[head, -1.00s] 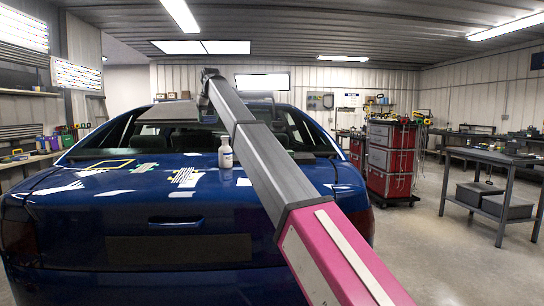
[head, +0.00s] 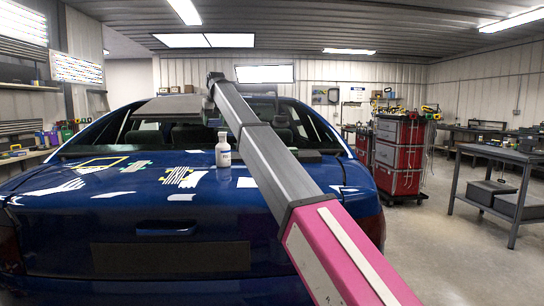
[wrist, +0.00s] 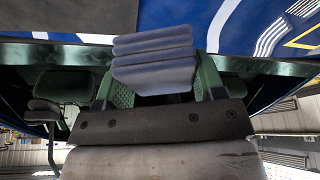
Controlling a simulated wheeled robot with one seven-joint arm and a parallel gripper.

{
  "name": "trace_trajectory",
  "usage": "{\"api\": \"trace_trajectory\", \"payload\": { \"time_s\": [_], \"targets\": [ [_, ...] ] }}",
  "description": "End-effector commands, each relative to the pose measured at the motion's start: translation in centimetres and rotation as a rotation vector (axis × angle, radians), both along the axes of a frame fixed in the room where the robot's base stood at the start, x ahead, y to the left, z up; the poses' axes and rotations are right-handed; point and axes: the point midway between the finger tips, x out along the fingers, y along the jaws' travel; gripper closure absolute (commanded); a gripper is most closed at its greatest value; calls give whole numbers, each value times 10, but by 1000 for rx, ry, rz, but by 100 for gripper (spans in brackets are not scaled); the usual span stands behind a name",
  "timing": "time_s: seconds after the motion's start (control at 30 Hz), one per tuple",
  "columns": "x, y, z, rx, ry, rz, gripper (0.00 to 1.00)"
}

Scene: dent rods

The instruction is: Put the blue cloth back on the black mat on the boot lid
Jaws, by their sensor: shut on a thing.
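The blue cloth (wrist: 155,58) shows pale blue-grey and folded in layers in the wrist view. It lies between the green fingers of my gripper (wrist: 157,78), which is shut on it. The cloth is held up, apart from the lid. A dark patch that looks like the black mat (wrist: 70,14) is at the top left of the wrist view. In the head view the mat (head: 306,157) shows as a dark strip just right of my arm, partly hidden by it, on the blue boot lid (head: 110,205). The cloth is not clearly visible in the head view.
A white bottle (head: 223,150) stands on the lid left of my arm. A yellow frame (head: 98,164) and striped markings (head: 178,176) lie further left. The rear window is behind. A red tool cabinet (head: 398,155) and a grey workbench (head: 500,155) stand right, with clear floor between.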

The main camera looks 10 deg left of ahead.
Motion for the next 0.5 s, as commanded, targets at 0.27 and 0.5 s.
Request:
{"api": "trace_trajectory", "payload": {
  "time_s": [0.27,0.5],
  "targets": [
    [2,-2,-29,0,0,0,63],
    [32,-25,-53,0,0,-3,63]
  ]
}}
